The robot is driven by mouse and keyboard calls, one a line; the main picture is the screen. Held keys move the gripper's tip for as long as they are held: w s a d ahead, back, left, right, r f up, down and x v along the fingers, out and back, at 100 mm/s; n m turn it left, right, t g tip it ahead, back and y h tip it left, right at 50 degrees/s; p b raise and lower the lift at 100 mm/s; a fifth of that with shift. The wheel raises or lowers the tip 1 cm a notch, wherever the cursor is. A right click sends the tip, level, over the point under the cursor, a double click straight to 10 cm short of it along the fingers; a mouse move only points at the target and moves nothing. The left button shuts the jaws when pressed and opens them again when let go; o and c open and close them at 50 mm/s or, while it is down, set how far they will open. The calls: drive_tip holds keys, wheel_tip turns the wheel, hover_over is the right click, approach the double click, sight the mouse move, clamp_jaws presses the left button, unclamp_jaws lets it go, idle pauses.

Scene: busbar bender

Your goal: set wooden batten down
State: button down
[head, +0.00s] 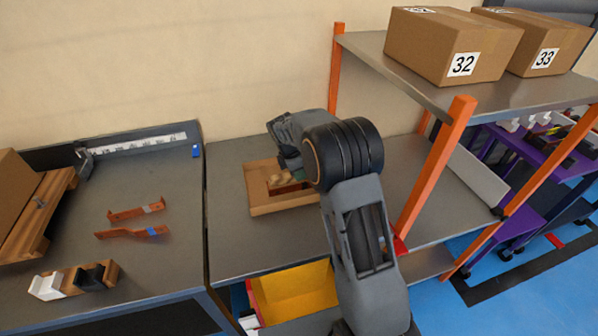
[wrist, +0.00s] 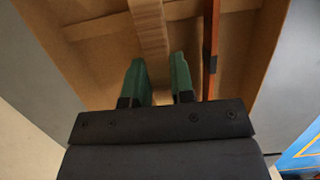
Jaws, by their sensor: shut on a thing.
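The wooden batten (wrist: 149,28) is a pale, narrow strip in the wrist view, running away from between my green fingers. My gripper (wrist: 158,68) is shut on its near end. Below is a shallow brown cardboard tray (wrist: 90,28), also seen in the head view (head: 287,208) on the grey bench. In the head view my gripper (head: 290,165) is over the tray's back part, and my wrist hides part of it. Whether the batten touches the tray floor I cannot tell.
A copper-coloured bar (wrist: 209,45) with a dark band lies in the tray, right of the batten in the wrist view. Two more copper bars (head: 136,211) lie on the left table. An orange shelf post (head: 437,165) stands right of my arm. A yellow bin (head: 293,293) is below.

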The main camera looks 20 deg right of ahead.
drive_tip(key=c, duration=1)
unclamp_jaws()
drive_tip(key=shift+f, duration=0.1)
drive_tip(key=p+v, duration=0.1)
drive_tip(key=v, duration=1.1)
drive_tip(key=s+d+r+m+t+y, duration=0.15)
drive_tip(key=s+r+m, duration=0.25)
drive_tip(key=s+m, duration=0.7)
drive_tip(key=s+f+m, duration=0.1)
drive_tip(key=s+m, duration=0.1)
drive_tip(key=s, duration=0.3)
drive_tip(key=s+f+m+t+y, duration=0.1)
drive_tip(key=s+f+m, duration=0.1)
drive_tip(key=s, duration=0.3)
drive_tip(key=s+f+m, duration=0.1)
drive_tip(key=s+m, duration=0.2)
drive_tip(key=s, duration=0.2)
drive_tip(key=shift+f+t+y, duration=0.15)
drive_tip(key=shift+t+y, duration=0.1)
drive_tip(key=shift+t, duration=0.1)
